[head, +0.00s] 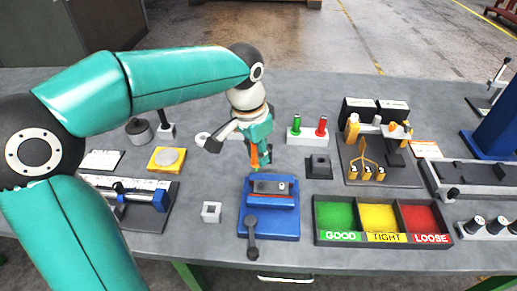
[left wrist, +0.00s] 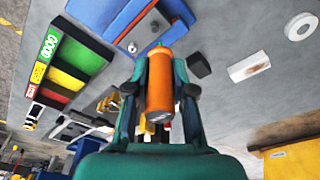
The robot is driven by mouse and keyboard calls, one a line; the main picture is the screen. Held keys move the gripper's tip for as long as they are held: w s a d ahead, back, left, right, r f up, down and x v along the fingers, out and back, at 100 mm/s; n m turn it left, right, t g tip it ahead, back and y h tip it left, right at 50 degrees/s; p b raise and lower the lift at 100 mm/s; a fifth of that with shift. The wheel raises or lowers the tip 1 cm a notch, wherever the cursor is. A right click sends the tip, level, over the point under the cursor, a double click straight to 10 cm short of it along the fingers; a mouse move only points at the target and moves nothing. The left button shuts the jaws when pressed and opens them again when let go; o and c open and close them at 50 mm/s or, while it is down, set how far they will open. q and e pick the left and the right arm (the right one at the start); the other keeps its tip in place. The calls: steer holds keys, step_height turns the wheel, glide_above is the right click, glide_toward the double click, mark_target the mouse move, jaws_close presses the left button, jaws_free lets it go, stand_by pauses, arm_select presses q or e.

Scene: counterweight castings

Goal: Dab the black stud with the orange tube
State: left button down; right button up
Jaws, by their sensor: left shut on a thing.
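My left gripper (head: 256,157) is shut on the orange tube (head: 255,160) and holds it roughly upright, with its lower end over the back of the blue vise (head: 285,222). The left wrist view shows the tube (left wrist: 160,82) between both fingers of the gripper (left wrist: 162,88). A grey metal piece (head: 271,187) sits in the vise, with a small dark spot on top that may be the black stud. I cannot tell for sure. Whether the tube touches anything is not clear; a gap seems to show. My right gripper is not in view.
Right of the vise stands a tray (head: 382,243) with green, yellow and red compartments. A dark block (head: 319,167) and a white stand (head: 306,136) with green and red plugs are behind it. A small white box (head: 211,212) stands left of the vise.

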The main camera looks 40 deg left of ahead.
mark_target(257, 166)
arm_select(q)
steer(key=shift+f+b, duration=1.75)
steer(key=shift+f, duration=0.45)
steer(key=shift+s, duration=0.1)
steer(key=shift+f+b, duration=0.5)
steer(key=shift+f, duration=0.4)
stand_by(2.0)
steer(key=shift+r, duration=0.15)
steer(key=shift+r+p, duration=2.65)
steer(key=shift+r, duration=0.3)
